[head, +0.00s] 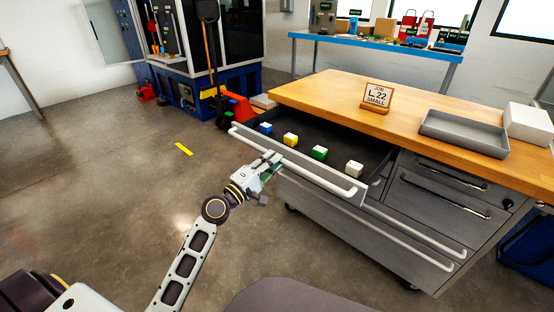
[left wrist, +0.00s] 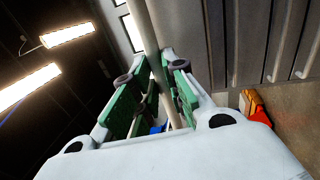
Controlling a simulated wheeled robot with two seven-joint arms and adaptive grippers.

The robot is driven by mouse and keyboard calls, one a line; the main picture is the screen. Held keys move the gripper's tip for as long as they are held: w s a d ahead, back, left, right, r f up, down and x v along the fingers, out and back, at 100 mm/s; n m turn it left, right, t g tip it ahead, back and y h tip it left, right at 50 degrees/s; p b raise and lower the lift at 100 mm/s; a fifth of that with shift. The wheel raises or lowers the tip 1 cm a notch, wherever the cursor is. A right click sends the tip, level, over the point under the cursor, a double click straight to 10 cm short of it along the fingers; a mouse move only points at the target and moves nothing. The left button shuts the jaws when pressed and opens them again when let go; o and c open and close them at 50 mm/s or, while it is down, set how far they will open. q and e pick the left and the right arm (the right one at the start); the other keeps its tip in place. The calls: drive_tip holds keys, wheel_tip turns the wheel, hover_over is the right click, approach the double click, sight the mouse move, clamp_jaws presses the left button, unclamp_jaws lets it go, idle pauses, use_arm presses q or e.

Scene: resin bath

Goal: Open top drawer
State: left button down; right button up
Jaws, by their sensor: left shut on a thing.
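The top drawer (head: 320,180) of the grey workbench cabinet stands pulled out, and its dark inside shows. A blue block (head: 265,128), a yellow block (head: 290,139), a green block (head: 319,153) and a white block (head: 354,169) sit in it in a row. A long white bar handle (head: 300,160) runs along its front. My left gripper (head: 271,160) is at the handle, left of its middle. In the left wrist view the green-padded fingers (left wrist: 152,98) are closed around the pale handle bar (left wrist: 145,28). My right gripper is not in view.
The wooden bench top (head: 330,92) carries a sign (head: 377,96), a grey tray (head: 464,133) and a white box (head: 528,123). A lower drawer handle (head: 416,231) and side drawers (head: 440,197) are below. The floor to the left is clear around a yellow strip (head: 184,149).

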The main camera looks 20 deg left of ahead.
use_arm(q)
drive_tip(key=shift+s+a+f, duration=0.1)
drive_tip(key=shift+s, duration=0.2)
drive_tip(key=c, duration=1.5)
unclamp_jaws()
drive_tip(key=shift+o, duration=0.2)
drive_tip(key=v, duration=1.2)
